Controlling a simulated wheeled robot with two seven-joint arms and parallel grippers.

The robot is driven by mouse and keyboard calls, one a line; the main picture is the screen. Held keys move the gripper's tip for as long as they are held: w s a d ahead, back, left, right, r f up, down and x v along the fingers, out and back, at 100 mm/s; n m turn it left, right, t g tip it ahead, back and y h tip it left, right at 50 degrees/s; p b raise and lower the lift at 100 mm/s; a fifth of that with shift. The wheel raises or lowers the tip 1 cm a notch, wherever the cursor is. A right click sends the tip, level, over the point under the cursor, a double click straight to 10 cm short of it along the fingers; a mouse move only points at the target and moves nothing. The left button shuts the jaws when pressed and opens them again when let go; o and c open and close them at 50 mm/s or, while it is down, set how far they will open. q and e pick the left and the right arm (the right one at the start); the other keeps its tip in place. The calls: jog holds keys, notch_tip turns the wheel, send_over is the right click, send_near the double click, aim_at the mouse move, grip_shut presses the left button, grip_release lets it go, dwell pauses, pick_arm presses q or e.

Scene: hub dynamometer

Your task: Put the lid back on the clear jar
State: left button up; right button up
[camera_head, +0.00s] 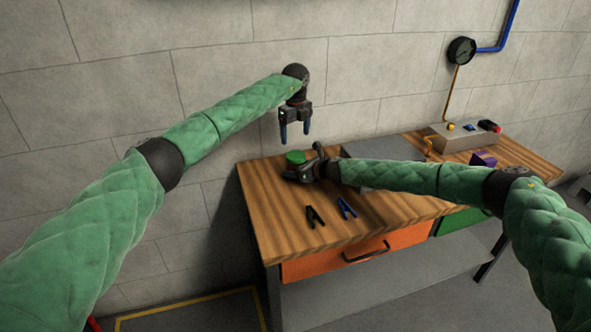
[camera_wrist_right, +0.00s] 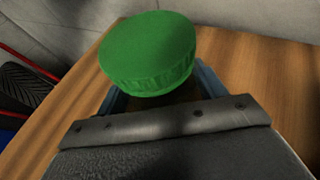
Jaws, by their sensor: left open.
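A round green lid (camera_head: 295,157) with a ribbed edge is at the far left end of the wooden table. It also shows large in the right wrist view (camera_wrist_right: 150,50). I cannot make out the clear jar; the lid and my right gripper cover the spot below the lid. My left gripper (camera_head: 295,133) is open and empty, pointing down above the lid. My right gripper (camera_head: 298,174) is low over the table beside the lid. In the right wrist view its blue fingers stand apart below the lid's two sides; whether they grip anything there is hidden.
A black A-shaped piece (camera_head: 315,216) and a blue one (camera_head: 346,208) lie on the table (camera_head: 275,225) in front. A grey plate (camera_head: 380,150) lies behind my right arm. A control box (camera_head: 462,137) and a purple block (camera_head: 483,159) are to the right.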

jog(key=c, duration=0.7)
pick_arm(q)
jog(key=shift+r, duration=0.2)
pick_arm(e)
jog(key=c, duration=0.3)
pick_arm(q)
jog(key=n, duration=1.3)
